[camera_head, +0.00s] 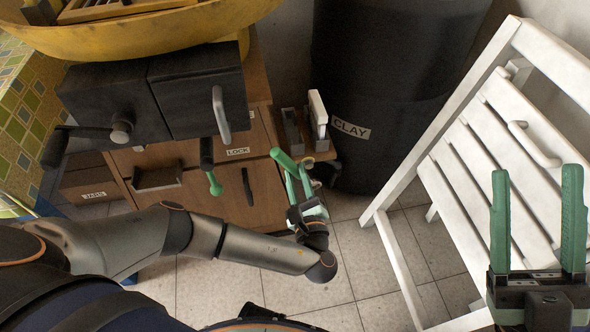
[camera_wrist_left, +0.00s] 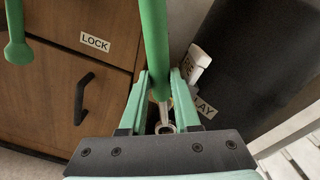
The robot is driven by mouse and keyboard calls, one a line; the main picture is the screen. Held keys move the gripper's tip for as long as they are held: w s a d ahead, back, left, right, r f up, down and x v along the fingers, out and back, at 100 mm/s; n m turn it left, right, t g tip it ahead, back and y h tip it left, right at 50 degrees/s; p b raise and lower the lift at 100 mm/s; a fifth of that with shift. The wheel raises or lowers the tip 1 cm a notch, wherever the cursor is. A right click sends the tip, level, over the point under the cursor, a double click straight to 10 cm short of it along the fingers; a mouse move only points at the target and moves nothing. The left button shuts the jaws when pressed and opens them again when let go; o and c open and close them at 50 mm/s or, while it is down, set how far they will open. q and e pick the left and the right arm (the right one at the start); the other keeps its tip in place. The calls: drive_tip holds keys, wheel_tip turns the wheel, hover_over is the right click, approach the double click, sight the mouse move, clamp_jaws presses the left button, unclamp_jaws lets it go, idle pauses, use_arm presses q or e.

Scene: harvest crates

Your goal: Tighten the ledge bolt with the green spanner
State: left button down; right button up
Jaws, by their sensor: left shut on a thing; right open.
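My left gripper (camera_head: 299,187) is shut on the green spanner (camera_head: 284,161), in front of the wooden cabinet's right end. In the left wrist view the green spanner (camera_wrist_left: 154,45) runs up from between the fingers (camera_wrist_left: 161,88), and a metal ring end shows below its green shaft. A small wooden ledge (camera_head: 322,153) sticks out at the cabinet's right side, just beyond the gripper. I cannot make out the ledge bolt or whether the spanner touches it. My right gripper (camera_head: 537,222) is open and empty at the right, before the white chair.
The wooden cabinet (camera_head: 235,193) has a LOCK label, dark handles and a green-ended lever (camera_head: 214,184). A dark bin (camera_head: 385,80) marked CLAY stands behind the ledge. A white slatted chair (camera_head: 465,185) fills the right. Tiled floor (camera_head: 345,270) lies open between.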

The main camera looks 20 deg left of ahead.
use_arm(q)
drive_tip(key=shift+s+r+p, duration=0.1)
drive_tip(key=shift+r+p, duration=0.1)
drive_tip(key=shift+p, duration=0.35)
drive_tip(key=shift+x, duration=2.6)
drive_tip(key=shift+d+f, duration=0.1)
drive_tip(key=shift+p, duration=0.5)
drive_tip(key=shift+x, duration=1.15)
